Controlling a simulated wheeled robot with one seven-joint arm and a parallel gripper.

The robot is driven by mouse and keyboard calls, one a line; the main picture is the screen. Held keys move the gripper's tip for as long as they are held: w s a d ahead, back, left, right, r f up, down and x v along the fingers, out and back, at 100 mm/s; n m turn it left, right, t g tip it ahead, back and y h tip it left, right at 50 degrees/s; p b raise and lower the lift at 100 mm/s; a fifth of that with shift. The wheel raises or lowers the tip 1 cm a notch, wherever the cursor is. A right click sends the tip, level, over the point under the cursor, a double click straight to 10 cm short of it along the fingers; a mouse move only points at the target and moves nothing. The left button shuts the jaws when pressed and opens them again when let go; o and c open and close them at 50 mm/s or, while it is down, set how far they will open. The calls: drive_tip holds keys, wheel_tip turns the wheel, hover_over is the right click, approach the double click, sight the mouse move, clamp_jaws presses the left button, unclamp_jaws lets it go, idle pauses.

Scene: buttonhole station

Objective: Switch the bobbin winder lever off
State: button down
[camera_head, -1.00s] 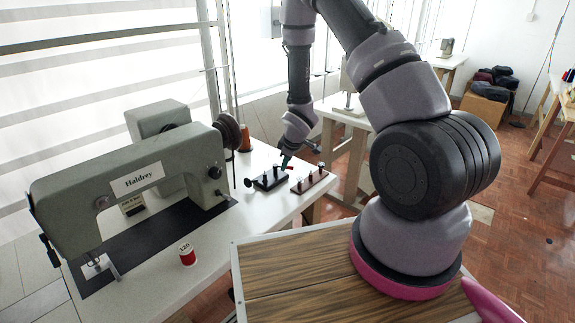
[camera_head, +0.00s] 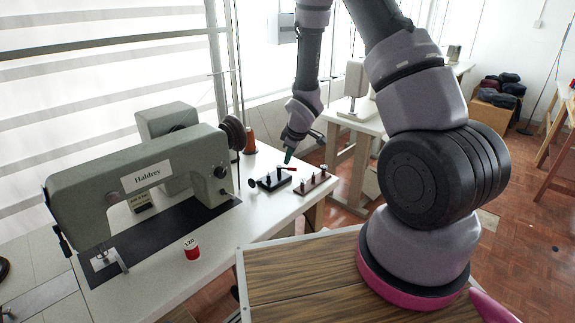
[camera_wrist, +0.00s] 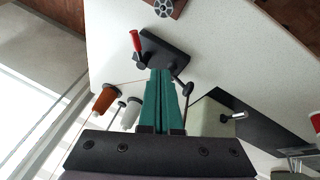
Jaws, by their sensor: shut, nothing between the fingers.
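The bobbin winder is a small black base (camera_head: 272,183) with dark posts on the white table, near its right end. Its lever with a red handle (camera_head: 290,168) points to the right in the head view. In the wrist view the black base (camera_wrist: 168,52) lies just beyond the fingertips, and the red lever handle (camera_wrist: 135,40) stands out at its left end. My gripper (camera_head: 287,160) points down above the winder, close to the lever. Its teal fingers also show in the wrist view (camera_wrist: 160,76), shut together and empty. Whether they touch the winder cannot be told.
A brown block with pegs (camera_head: 314,184) sits right beside the winder. An orange-brown cone (camera_head: 250,140) stands behind. The table front between spool and winder is clear.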

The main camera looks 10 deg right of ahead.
drive_tip(key=v, duration=0.6)
drive_tip(key=shift+d+r, duration=0.2)
drive_tip(key=s+d+r+m, duration=0.2)
drive_tip(key=r, duration=0.5)
drive_tip(key=s+d+r+m+t+h, duration=0.1)
drive_tip(key=s+d+r+m, duration=0.15)
drive_tip(key=r, duration=0.35)
drive_tip(key=s+d+r+m, duration=0.1)
drive_tip(key=r+m, duration=0.2)
drive_tip(key=r, duration=0.4)
drive_tip(key=s+r+m+y, duration=0.1)
drive_tip(key=s+r+m, duration=0.3)
drive_tip(key=s+r, duration=0.3)
drive_tip(key=s+a+r+m+t, duration=0.1)
drive_tip(key=s+r+m, duration=0.2)
drive_tip(key=s, duration=0.9)
wheel_tip(320, 180, up, 4)
drive_tip(key=shift+s+a+f+m+y, duration=0.1)
drive_tip(key=shift+s+a+m+y, duration=0.2)
drive_tip(key=shift+m+y, duration=0.1)
drive_tip(key=shift+w, duration=0.1)
